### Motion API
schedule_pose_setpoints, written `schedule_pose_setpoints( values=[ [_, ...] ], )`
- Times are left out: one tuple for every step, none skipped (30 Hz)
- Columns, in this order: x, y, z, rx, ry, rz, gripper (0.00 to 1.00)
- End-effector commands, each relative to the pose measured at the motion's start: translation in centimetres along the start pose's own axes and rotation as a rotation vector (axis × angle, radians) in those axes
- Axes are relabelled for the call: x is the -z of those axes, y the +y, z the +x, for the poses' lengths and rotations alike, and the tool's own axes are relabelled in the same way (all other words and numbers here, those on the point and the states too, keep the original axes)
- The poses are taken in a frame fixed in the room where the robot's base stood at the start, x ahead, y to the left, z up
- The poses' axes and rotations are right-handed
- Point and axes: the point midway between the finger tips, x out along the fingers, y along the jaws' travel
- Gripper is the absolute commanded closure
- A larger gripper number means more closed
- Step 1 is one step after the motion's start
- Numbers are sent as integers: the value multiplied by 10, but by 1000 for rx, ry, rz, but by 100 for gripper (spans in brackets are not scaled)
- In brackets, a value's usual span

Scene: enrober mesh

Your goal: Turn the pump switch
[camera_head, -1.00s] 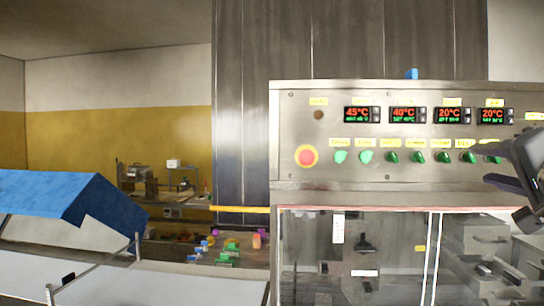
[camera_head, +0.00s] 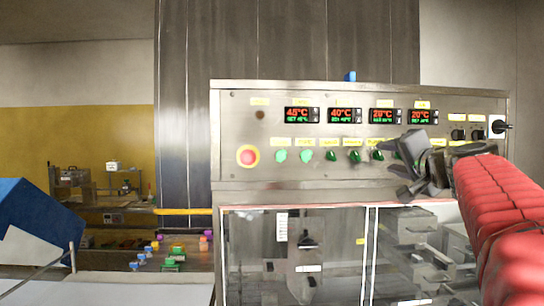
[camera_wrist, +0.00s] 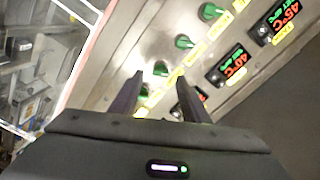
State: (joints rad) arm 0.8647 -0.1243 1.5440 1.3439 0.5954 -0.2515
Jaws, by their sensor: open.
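The control panel (camera_head: 240,112) carries a row of green knobs under small yellow labels. One green knob (camera_head: 355,156) stands mid-row, with another green knob (camera_head: 377,155) to its right. The labels are too blurred to tell which one reads pump. My gripper (camera_head: 404,178) is in front of the right part of this row and hides some knobs. In the wrist view, my gripper (camera_wrist: 160,76) is open, with a green knob (camera_wrist: 161,68) showing between its fingertips. I cannot tell how far the knob is from the fingers. Another green knob (camera_wrist: 184,41) lies beyond.
A red stop button (camera_head: 248,156) sits at the panel's left end. Red and green temperature displays (camera_head: 302,115) line the panel above the knobs. A clear-windowed enclosure (camera_head: 340,262) is below the panel. A blue cover (camera_head: 38,215) and colored pieces (camera_head: 172,262) are at left.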

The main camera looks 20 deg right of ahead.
Motion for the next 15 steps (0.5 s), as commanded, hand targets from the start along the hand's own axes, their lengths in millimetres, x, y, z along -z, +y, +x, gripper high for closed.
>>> schedule_pose_setpoints(
  values=[
    [-1,0,8,0,-2,1,58],
    [-1,0,11,0,-2,1,58],
    [-1,0,16,0,-2,1,58],
    [-1,0,19,1,-2,1,58],
    [-1,0,22,1,-2,1,58],
    [-1,0,26,0,-2,0,58],
    [-1,0,28,0,-1,0,58],
    [0,0,30,0,-1,-1,58],
    [0,0,32,0,-1,-1,58],
    [-1,0,34,0,-1,-1,58],
    [-1,0,34,0,-1,-1,58],
    [-1,0,35,0,-1,-1,58],
    [-1,0,36,1,-1,-1,58],
    [-1,0,36,1,-1,-1,58],
    [-1,0,36,1,-1,-1,58]
  ],
)
